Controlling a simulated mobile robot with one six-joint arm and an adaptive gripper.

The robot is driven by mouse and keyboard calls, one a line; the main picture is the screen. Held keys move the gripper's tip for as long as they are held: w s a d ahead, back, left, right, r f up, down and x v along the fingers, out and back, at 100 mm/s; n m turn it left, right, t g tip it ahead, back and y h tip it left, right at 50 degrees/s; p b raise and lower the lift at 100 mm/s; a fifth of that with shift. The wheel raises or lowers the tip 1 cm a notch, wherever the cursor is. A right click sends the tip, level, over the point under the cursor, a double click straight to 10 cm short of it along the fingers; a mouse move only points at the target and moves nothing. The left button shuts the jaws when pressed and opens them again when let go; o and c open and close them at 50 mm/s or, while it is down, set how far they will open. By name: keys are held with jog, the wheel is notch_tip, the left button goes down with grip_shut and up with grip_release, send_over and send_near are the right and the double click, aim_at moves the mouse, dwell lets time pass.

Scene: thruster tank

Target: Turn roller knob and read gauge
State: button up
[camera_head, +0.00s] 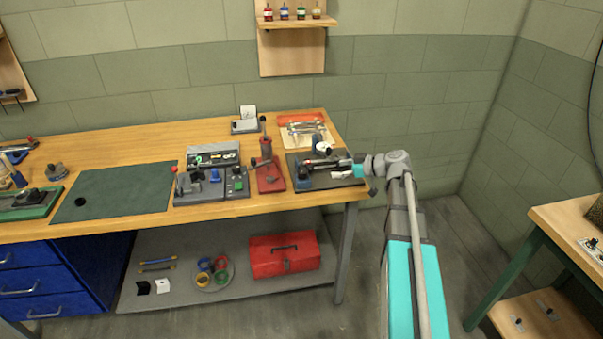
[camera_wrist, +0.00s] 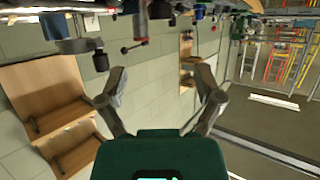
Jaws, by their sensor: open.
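My gripper (camera_head: 340,166) is over the dark plate (camera_head: 345,181) at the right end of the workbench. In the wrist view my gripper (camera_wrist: 158,80) has its two fingers spread apart, with nothing between them. The plate carries a blue block (camera_head: 303,171) and a small round part with a pale face (camera_head: 323,149), which may be the gauge. Its reading is too small to make out. I cannot pick out the roller knob for certain; my gripper covers part of the fixture. Whether my fingers touch anything there is unclear.
Left of the plate stand a red lever stand (camera_head: 268,176) and a control panel (camera_head: 212,178). A tray with tools (camera_head: 306,131) lies behind. A green mat (camera_head: 118,193) is mostly bare. A red toolbox (camera_head: 284,255) sits on the lower shelf. Another bench (camera_head: 563,222) stands right.

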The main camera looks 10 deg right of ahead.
aim_at(305, 171)
jog(key=shift+w+a+f, duration=0.1)
jog(key=shift+a, duration=0.05)
jog(key=b+x, duration=0.4)
jog(key=x, duration=0.7)
jog(key=shift+w+a+f+b, duration=0.15)
jog(key=shift+a+f+b, duration=0.05)
jog(key=shift+b, duration=0.15)
jog(key=shift+b+x, duration=0.3)
jog(key=shift+x, duration=0.65)
jog(key=shift+r, duration=0.1)
